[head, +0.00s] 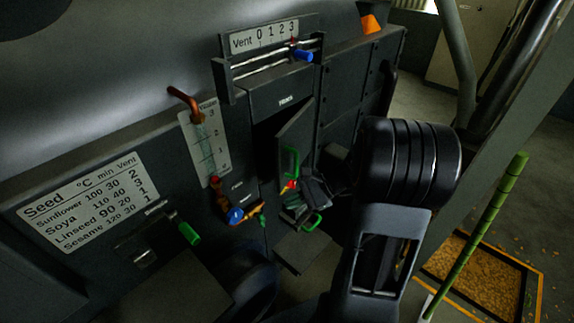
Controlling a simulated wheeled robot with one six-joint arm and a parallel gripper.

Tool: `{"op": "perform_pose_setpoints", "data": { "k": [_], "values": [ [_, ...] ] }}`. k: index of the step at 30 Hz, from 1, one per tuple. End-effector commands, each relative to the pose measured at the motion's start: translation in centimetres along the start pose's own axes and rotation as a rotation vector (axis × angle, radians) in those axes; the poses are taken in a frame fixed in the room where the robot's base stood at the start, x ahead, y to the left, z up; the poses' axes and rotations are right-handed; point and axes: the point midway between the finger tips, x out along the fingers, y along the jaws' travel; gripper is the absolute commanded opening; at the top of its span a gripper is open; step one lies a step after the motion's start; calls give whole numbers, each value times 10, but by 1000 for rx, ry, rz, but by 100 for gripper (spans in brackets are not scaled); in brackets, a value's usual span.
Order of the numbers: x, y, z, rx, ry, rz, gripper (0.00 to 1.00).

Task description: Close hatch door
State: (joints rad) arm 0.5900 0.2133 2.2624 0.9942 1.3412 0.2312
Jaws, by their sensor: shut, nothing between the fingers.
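The hatch door (296,138) is a dark panel on the front of the machine. It stands ajar, swung out to the right of a dark opening (265,143). A green handle (290,162) is on its lower part. My gripper (308,192) is a dark shape just below and to the right of that handle, partly hidden by my own arm. It is shut and holds nothing that I can see. I cannot tell whether it touches the door.
A blue-knobbed vent slider (303,56) is above the hatch. A blue-handled valve (236,215) and a copper pipe (185,100) are to the left. A green loop handle (312,222) is below my gripper. A green pole (480,230) stands by a grain-filled pit (485,280) at right.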

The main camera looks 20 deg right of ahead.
Motion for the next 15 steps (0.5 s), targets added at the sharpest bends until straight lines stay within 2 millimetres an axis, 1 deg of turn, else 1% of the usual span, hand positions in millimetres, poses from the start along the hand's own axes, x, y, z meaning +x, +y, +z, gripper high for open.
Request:
{"op": "perform_pose_setpoints", "data": {
  "k": [1,3,6,9,12,15],
  "values": [
    [-12,-10,-16,119,-67,-108,0],
    [-28,-22,-36,247,-149,-250,0],
    [-51,-32,-63,385,-246,-426,0],
    [-71,-36,-85,474,-315,-561,0],
    [-84,-37,-100,526,-358,-650,0],
    [-88,-40,-107,550,-380,-693,0]
  ]
}}
